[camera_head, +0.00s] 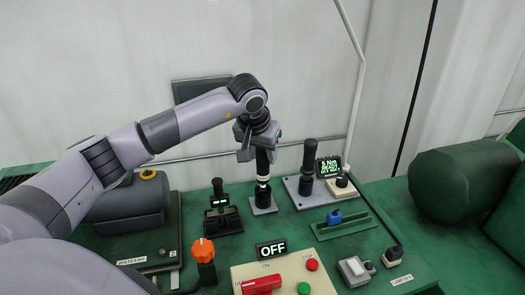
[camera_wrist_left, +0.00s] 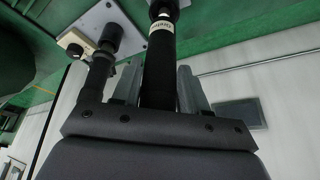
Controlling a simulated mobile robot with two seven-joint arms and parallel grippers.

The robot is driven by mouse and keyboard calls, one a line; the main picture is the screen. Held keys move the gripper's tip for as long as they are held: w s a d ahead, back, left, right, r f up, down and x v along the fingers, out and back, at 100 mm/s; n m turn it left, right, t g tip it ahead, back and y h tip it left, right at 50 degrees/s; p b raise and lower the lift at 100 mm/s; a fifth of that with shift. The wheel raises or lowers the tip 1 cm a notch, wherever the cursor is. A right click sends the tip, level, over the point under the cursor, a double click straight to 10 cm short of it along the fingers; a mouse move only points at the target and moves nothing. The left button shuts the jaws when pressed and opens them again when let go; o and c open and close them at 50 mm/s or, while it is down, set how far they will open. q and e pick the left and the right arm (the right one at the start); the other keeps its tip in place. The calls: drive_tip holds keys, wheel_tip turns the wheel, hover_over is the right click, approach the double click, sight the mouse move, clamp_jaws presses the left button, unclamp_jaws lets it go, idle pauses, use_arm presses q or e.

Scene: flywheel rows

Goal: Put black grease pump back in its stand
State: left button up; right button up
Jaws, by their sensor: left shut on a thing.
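The black grease pump (camera_head: 262,164) is a slim upright black cylinder with a white band near its lower end. My left gripper (camera_head: 258,142) is shut on its upper part from above. In the left wrist view the pump (camera_wrist_left: 159,70) runs between the two grey fingers (camera_wrist_left: 158,92), its white lettered band beyond them. Below it in the head view is a black round cup on a small grey plate, which looks like its stand (camera_head: 265,207). The pump's lower end meets the cup; I cannot tell how deep it sits. My right gripper is not in view.
A black-handled tool (camera_head: 308,160) stands close right on a grey plate beside a lit display (camera_head: 328,167). A smaller black tool (camera_head: 219,192) stands left. In front are an orange knob (camera_head: 204,249), an OFF display (camera_head: 271,249), a switch panel (camera_head: 240,274) and a green rail (camera_head: 325,232).

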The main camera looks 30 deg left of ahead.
sight(262, 167)
use_arm(q)
drive_tip(key=shift+f+b, duration=1.45)
drive_tip(key=shift+f, duration=0.85)
drive_tip(key=o, duration=1.3)
drive_tip(key=shift+o, duration=0.2)
drive_tip(key=shift+f, duration=0.1)
drive_tip(key=shift+v, duration=3.65)
